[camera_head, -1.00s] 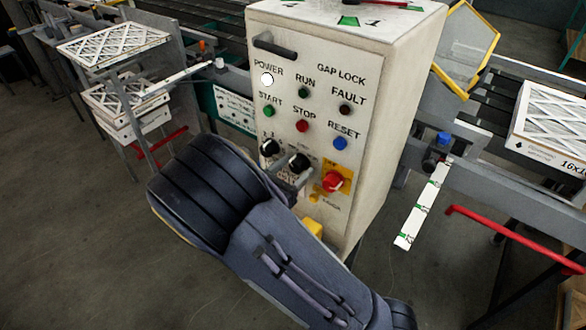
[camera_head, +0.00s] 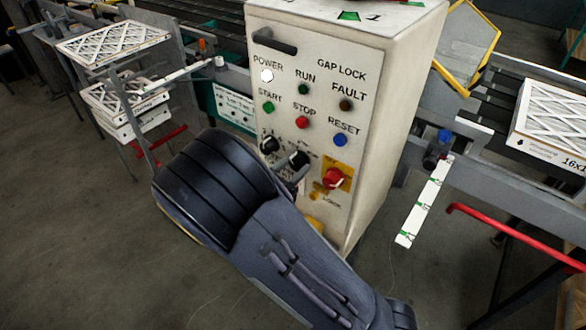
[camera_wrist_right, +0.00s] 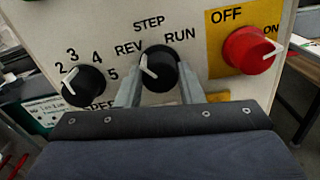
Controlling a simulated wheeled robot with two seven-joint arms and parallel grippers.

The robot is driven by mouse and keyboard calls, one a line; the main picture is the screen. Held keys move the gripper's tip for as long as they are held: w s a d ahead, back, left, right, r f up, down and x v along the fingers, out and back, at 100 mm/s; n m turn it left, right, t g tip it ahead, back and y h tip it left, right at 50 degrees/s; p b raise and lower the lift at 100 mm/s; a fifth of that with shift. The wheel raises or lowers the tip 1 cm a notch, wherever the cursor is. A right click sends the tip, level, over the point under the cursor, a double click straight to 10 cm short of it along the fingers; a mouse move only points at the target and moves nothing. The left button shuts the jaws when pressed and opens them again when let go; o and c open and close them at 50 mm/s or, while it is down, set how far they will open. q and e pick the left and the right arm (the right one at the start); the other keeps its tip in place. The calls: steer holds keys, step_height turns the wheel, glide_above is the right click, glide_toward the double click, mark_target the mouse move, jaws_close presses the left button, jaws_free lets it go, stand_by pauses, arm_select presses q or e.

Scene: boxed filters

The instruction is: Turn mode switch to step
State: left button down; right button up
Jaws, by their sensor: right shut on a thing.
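The mode switch is a black knob (camera_wrist_right: 159,70) with a white pointer, below the labels REV, STEP and RUN. Its pointer aims up and left, between REV and STEP. My right gripper (camera_wrist_right: 158,88) is shut on this knob, with one finger on each side. In the head view the knob (camera_head: 299,159) shows just beyond my right gripper (camera_head: 292,174), whose arm hides part of the lower panel. The panel is on a cream control cabinet (camera_head: 395,120). My left gripper is not in view.
A black numbered speed knob (camera_wrist_right: 83,86) is close on the left. A red OFF/ON switch (camera_wrist_right: 250,50) on a yellow plate is close on the right. Above are START (camera_head: 268,107), STOP (camera_head: 302,122) and RESET (camera_head: 340,140) buttons. Conveyors flank the cabinet.

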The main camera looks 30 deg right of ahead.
steer(key=m+b, duration=0.2)
steer(key=m, duration=0.2)
steer(key=shift+f, duration=0.15)
steer(key=shift+m+b, duration=1.1)
steer(key=shift+m, duration=0.4)
steer(key=o, duration=1)
steer(key=v, duration=0.8)
steer(key=shift+b, duration=0.4)
